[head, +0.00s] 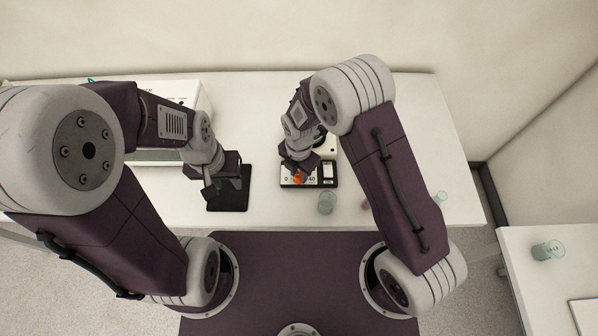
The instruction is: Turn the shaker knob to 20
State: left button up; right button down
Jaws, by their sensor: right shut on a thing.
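The shaker (327,181) stands on the white table in the middle of the head view. Its front panel carries the marks 0 and 40. The orange knob (299,178) sits on that panel between the two marks. My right gripper (298,171) comes down over the panel and is shut on the knob, hiding part of it. I cannot read the knob's pointer or the 20 mark. My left gripper (212,189) hangs over the black mat (230,203), left of the shaker. Its fingers are too small and dark to tell whether they are apart.
A clear glass beaker (326,203) stands just in front of the shaker. A small clear vessel (441,197) stands near the table's right edge. A white box-like unit (180,92) is behind my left arm. A side table at right holds another glass (547,250).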

jog(key=shift+m, duration=0.4)
jog(key=m, duration=0.3)
jog(key=shift+r+m, duration=0.1)
jog(key=shift+m, duration=0.3)
jog(key=m, duration=0.4)
jog(key=shift+w+a+m, duration=0.1)
jog(key=shift+m, duration=0.2)
jog(key=m, duration=0.4)
jog(key=shift+w+r+m+b, duration=0.1)
jog(key=shift+m+b, duration=0.2)
jog(key=shift+m, duration=2.1)
jog(key=c, duration=1.4)
grip_release()
jog(key=shift+o, duration=1.3)
